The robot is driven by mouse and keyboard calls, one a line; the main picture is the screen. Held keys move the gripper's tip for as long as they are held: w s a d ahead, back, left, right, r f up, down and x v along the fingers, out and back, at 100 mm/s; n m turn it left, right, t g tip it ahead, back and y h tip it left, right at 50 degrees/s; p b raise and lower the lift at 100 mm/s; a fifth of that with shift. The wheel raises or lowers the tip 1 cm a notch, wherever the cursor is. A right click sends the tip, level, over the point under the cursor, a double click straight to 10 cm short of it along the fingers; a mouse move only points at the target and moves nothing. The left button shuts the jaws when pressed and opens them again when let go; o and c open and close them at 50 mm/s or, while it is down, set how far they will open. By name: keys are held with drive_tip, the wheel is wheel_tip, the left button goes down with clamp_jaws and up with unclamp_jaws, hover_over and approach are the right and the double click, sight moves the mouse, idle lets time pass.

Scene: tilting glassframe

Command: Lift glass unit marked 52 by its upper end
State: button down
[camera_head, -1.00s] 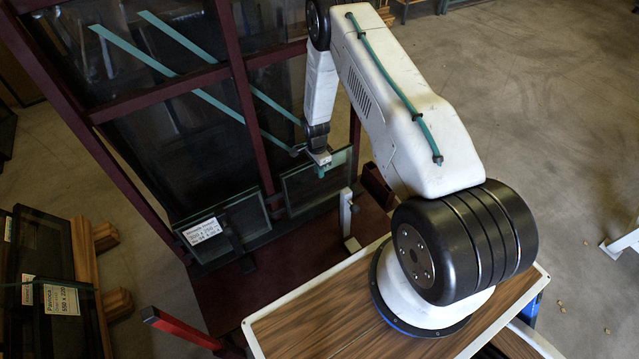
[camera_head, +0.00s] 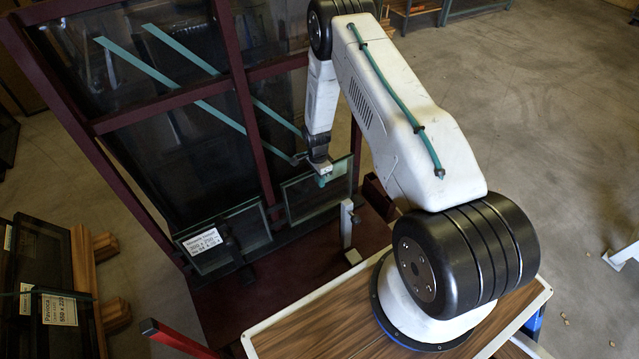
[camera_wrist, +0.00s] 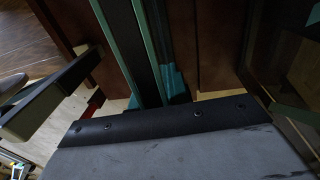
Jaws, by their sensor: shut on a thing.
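A small framed glass unit (camera_head: 304,201) stands in the lower right part of the dark red rack, below the arm. My gripper (camera_head: 321,179) is at its upper edge, with teal fingertips shut on that edge. I cannot read a 52 on this unit. In the wrist view, a long dark edge with green glass borders (camera_wrist: 138,45) runs down to a teal pad (camera_wrist: 176,82) beside the black-edged gripper body. The fingertips are mostly hidden there. I cannot tell whether the unit's lower end is clear of its support.
Another small glass unit (camera_head: 238,226) with a white label (camera_head: 202,241) stands just left. The dark red rack (camera_head: 165,103) holds large panes with diagonal teal strips behind. More labelled panes (camera_head: 35,260) are at lower left.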

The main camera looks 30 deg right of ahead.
wheel_tip(320, 180, up, 17)
drive_tip(key=shift+r, duration=0.15)
idle(0.5)
